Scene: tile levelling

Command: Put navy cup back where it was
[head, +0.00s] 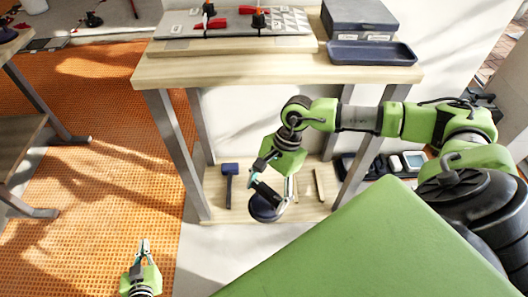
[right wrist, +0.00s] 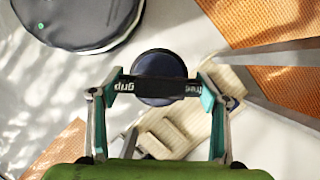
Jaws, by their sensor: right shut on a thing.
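The navy cup (head: 264,208) is a dark round shape at the tip of my right gripper (head: 266,190), low in front of the table and over the lower shelf's front edge in the picture. In the right wrist view the cup (right wrist: 160,66) lies between the fingers of the right gripper (right wrist: 160,86), partly covered by a dark bar with lettering. The right gripper is shut on it. My left gripper (head: 144,246) is far from the cup, at the bottom left over the floor; its finger gap is too small to judge.
The wooden table (head: 250,70) bears a tile board (head: 235,22), a navy tray (head: 372,54) and a grey-blue box (head: 358,15). The lower shelf (head: 216,205) holds a blue mallet (head: 230,171) and a wooden stick (head: 319,185). Table legs flank the shelf. Orange floor is open at left.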

